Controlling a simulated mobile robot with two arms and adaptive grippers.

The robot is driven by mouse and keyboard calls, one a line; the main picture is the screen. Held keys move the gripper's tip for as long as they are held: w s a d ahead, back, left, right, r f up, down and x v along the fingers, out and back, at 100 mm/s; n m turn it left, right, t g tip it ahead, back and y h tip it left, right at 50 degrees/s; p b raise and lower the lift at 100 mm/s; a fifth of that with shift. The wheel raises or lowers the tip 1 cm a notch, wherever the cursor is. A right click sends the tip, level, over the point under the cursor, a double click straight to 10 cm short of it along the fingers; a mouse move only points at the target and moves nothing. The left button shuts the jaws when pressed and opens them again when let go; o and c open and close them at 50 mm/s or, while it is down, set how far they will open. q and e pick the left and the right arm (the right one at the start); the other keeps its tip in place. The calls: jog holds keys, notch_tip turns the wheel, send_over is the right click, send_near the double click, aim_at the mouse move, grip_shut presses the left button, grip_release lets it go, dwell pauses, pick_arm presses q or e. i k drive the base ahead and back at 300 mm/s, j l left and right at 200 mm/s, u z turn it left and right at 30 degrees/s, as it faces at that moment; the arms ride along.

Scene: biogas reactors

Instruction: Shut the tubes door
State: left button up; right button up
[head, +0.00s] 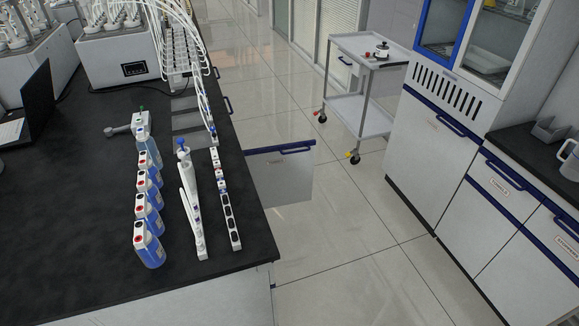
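A white door panel (280,178) with a blue top strip and a blue handle (297,151) stands out from the right side of the black-topped bench. It looks swung open, about square to the bench side, with its front face towards me. Any label on it is too small to read, so I cannot confirm that it is the tubes door. The inside of its compartment is hidden behind the bench top. Neither of my grippers is in view.
Bottles of blue liquid (150,245), a pipette (190,200) and a narrow rack (225,200) stand near the bench's right edge. A grey trolley (362,110) stands beyond the door. White cabinets (433,150) line the right. The tiled floor (340,230) between is clear.

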aim_at(281, 175)
jog(key=i+l+u, duration=0.25)
jog(key=i+l, duration=0.3)
jog(key=i+l+u, duration=0.25)
jog(key=i+l, duration=0.2)
jog(key=l, duration=0.2)
jog(key=i+l+u, duration=0.25)
jog(key=i+l, duration=0.2)
jog(key=l, duration=0.3)
jog(key=i+l+u, duration=0.15)
jog(key=l, duration=0.25)
jog(key=i+l+u, duration=0.1)
jog(key=l, duration=0.3)
jog(key=i, duration=0.1)
